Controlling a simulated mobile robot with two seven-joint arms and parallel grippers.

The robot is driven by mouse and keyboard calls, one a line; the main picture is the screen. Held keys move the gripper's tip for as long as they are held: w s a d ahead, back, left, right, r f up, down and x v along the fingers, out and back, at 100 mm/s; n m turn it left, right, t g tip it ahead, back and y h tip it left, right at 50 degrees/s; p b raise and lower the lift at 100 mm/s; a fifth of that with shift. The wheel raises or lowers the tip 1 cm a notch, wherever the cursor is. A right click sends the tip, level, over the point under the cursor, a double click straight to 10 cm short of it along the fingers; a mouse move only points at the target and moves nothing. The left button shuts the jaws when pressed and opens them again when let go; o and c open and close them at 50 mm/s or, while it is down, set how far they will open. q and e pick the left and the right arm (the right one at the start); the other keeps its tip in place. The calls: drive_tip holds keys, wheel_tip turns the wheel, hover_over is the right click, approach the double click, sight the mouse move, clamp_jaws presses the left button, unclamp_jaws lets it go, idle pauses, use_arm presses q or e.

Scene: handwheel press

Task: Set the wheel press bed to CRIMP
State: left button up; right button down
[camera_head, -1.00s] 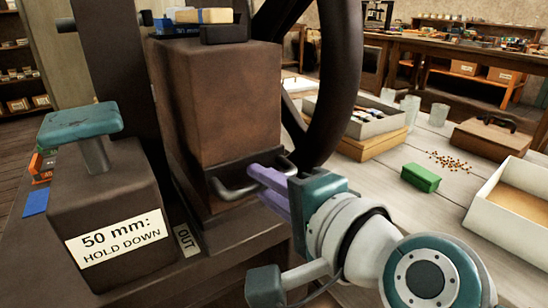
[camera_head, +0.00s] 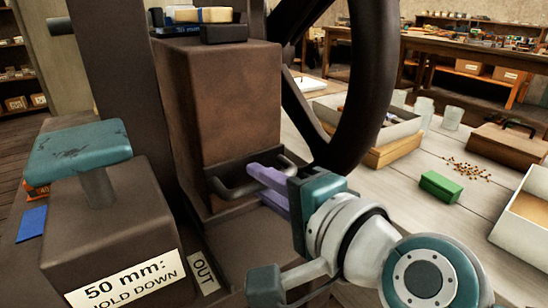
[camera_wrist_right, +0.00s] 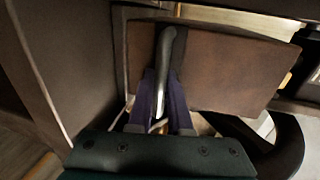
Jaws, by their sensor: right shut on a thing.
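The press is a large dark brown machine. Its brown block (camera_head: 225,100) stands over a bed with a grey metal bar handle (camera_head: 232,190) at the front. My right gripper (camera_head: 257,180) has its purple fingers closed around the right part of this handle. The right wrist view shows the handle (camera_wrist_right: 167,62) upright between the two purple fingers (camera_wrist_right: 162,85). A white label reading OUT (camera_head: 203,273) is on the frame left of the bed. No CRIMP mark is readable. My left gripper is out of view.
A teal-topped plunger (camera_head: 78,148) rises from a block labelled 50 mm: HOLD DOWN (camera_head: 125,285) at left. The dark handwheel (camera_head: 372,90) stands close behind my right wrist. A green block (camera_head: 440,186) lies on the bench, with boxes and glasses around it.

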drive_tip(key=c, duration=1.3)
unclamp_jaws()
drive_tip(key=shift+f, duration=0.15)
drive_tip(key=o, duration=0.3)
drive_tip(key=shift+w+a, duration=0.15)
drive_tip(key=shift+o, duration=0.8)
drive_tip(key=shift+s+d+r, duration=0.25)
drive_tip(key=p+v, duration=0.2)
drive_tip(key=v, duration=0.7)
drive_tip(key=shift+p, duration=0.35)
drive_tip(key=shift+s, duration=0.15)
